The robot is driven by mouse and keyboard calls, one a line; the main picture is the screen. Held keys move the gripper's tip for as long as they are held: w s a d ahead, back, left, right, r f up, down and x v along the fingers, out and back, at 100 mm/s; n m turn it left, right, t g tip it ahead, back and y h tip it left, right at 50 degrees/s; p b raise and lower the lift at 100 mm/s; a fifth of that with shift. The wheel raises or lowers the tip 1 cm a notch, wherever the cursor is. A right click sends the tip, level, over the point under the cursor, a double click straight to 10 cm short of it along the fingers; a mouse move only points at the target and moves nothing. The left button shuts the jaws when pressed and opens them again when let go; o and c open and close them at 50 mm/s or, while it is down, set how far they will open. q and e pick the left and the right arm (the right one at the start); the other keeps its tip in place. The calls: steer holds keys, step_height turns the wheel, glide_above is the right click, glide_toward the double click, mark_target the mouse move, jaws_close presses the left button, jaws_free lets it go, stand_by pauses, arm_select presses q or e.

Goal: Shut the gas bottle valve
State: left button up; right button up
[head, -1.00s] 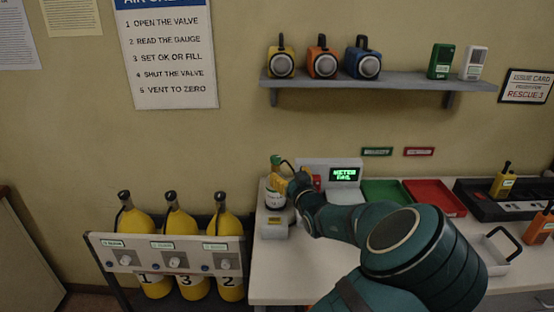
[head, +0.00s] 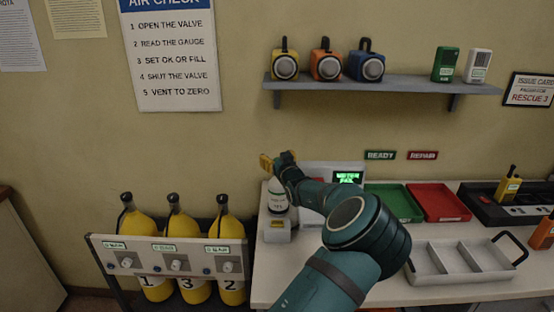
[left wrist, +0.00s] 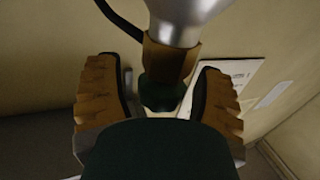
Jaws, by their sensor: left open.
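The gas bottle (head: 278,198) is small and white with a printed label. It stands upright in a light holder (head: 277,234) at the bench's left end; its top is hidden by my left gripper in the head view. My left gripper (head: 276,160) is open at the bottle's top. In the left wrist view the bottle's pale body (left wrist: 188,18) is at the top, with a brown collar (left wrist: 172,58) and a dark hose. A dark green valve knob (left wrist: 162,94) lies between the spread fingers (left wrist: 160,100), with gaps on both sides. My right gripper is not in view.
A meter with a green display (head: 348,178) stands close right of the bottle, partly behind my left arm. Green (head: 398,202) and red (head: 438,201) trays lie farther right. Yellow cylinders (head: 180,228) stand in a rack at left. A shelf (head: 390,88) hangs above.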

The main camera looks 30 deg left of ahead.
arm_select(q)
jaws_close()
steer(key=shift+f, duration=0.15)
